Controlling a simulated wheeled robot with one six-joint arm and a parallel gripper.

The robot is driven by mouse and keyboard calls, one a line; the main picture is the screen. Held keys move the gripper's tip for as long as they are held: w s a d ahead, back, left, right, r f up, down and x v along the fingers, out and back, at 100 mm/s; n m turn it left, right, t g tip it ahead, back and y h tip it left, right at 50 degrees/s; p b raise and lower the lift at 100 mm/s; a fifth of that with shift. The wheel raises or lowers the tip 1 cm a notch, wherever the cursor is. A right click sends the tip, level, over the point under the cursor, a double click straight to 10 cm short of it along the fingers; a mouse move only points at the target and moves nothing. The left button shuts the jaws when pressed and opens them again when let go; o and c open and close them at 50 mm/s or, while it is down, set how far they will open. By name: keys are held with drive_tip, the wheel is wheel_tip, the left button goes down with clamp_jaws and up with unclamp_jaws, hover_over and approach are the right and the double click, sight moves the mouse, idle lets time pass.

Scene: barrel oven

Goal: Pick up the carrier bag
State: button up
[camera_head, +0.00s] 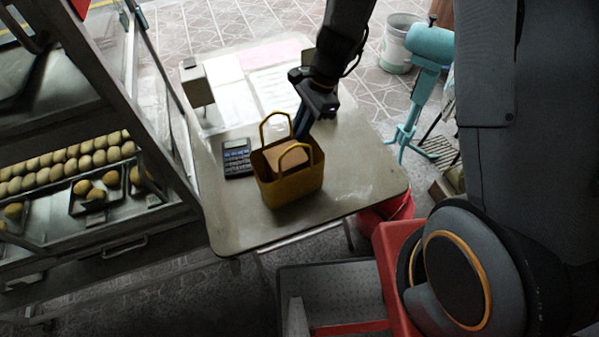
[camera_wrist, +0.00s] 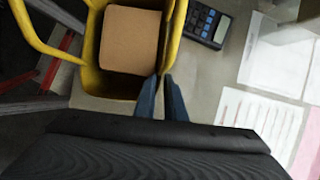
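The carrier bag (camera_head: 290,190) is yellow, with two upright loop handles, and stands on the table. A brown box lies inside it; the bag also shows in the wrist view (camera_wrist: 88,50). My gripper (camera_head: 300,130) reaches down from above to the bag's back right, close to the back handle. In the wrist view its two blue fingertips (camera_wrist: 160,85) are a narrow gap apart, with a yellow edge of the bag running down between them. I cannot tell whether they press on it. The lower ends of the fingers are partly hidden in the head view.
The table (camera_head: 350,195) also holds a calculator (camera_head: 237,157) left of the bag, paper sheets (camera_head: 272,90) behind it and a small box-shaped device (camera_head: 197,85). A rack with buns stands left. A red bucket is below the table's right edge. The table's right front is clear.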

drive_tip(key=shift+s+f, duration=0.25)
drive_tip(key=shift+f, duration=0.2)
drive_tip(key=shift+s+f, duration=0.2)
drive_tip(key=shift+f, duration=0.25)
drive_tip(key=shift+c, duration=1.1)
drive_tip(key=shift+s+a, duration=0.15)
drive_tip(key=shift+a, duration=0.25)
clamp_jaws()
drive_tip(key=shift+a, duration=0.55)
drive_tip(key=shift+d+r, duration=0.2)
drive_tip(key=shift+d, duration=0.05)
drive_tip(key=r, duration=0.5)
drive_tip(key=r+b, duration=0.1)
drive_tip(key=r, duration=0.2)
drive_tip(key=shift+w+d+r, duration=0.3)
drive_tip(key=shift+w, duration=0.05)
drive_tip(key=shift+r, duration=0.75)
drive_tip(key=shift+a, duration=0.1)
